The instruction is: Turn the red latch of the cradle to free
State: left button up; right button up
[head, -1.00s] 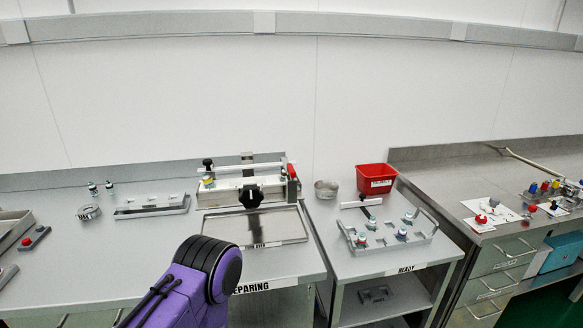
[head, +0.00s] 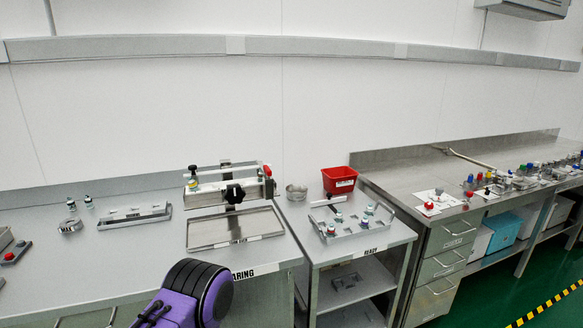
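The cradle (head: 228,190) is a metal frame with a rail, standing at the back of the left bench behind a flat metal tray. The red latch (head: 267,171) is a small red piece at the cradle's right end. A purple and black link of my arm shows at the bottom, well in front of the cradle. Neither gripper is in view.
The metal tray (head: 236,229) lies in front of the cradle. Right of it, the READY bench holds a red bin (head: 339,180), a metal cup (head: 296,192) and a rack (head: 352,223) with several vials. A grey rack (head: 134,215) and tape roll (head: 70,226) stand left.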

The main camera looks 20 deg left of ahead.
aim_at(268, 171)
jog(key=z, duration=0.95)
jog(key=i, duration=0.65)
jog(key=u, duration=0.9)
